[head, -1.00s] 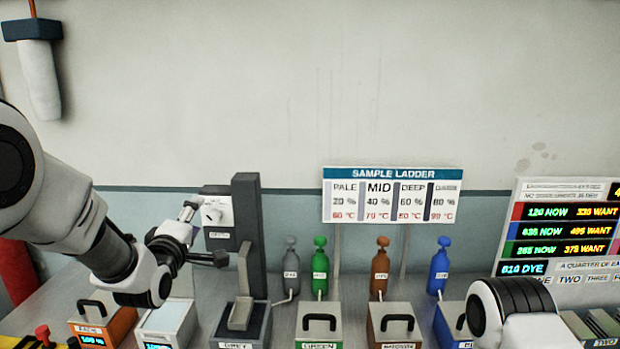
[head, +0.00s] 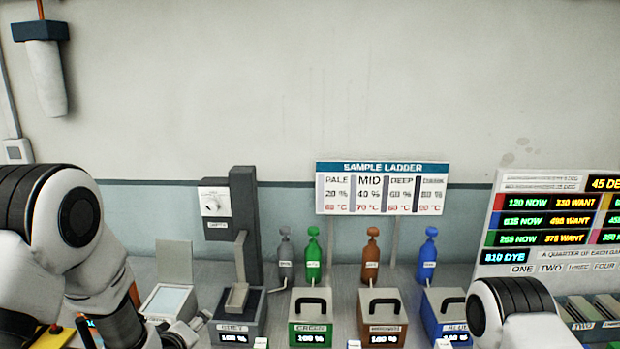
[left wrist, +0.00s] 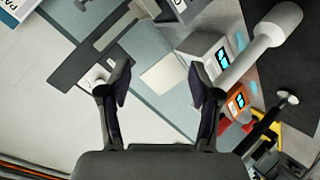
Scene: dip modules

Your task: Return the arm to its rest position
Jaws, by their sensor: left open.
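My left arm comes in at the lower left of the head view. Its gripper (head: 194,325) is low, in front of the grey lidded box (head: 238,324), partly hidden by the wrist. In the left wrist view the two dark fingers of the left gripper (left wrist: 160,88) stand wide apart with nothing between them. The white dial box (head: 215,203) on the dark grey column (head: 244,215) is clear of the gripper. My right arm shows at the lower right, but its gripper is not visible.
Green (head: 310,324), brown (head: 382,325) and blue (head: 444,312) bins stand along the bench, with coloured bottles behind. A white box with an open lid (head: 170,302) stands beside my left wrist. The sample ladder sign (head: 382,188) stands behind. Space above the bins is free.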

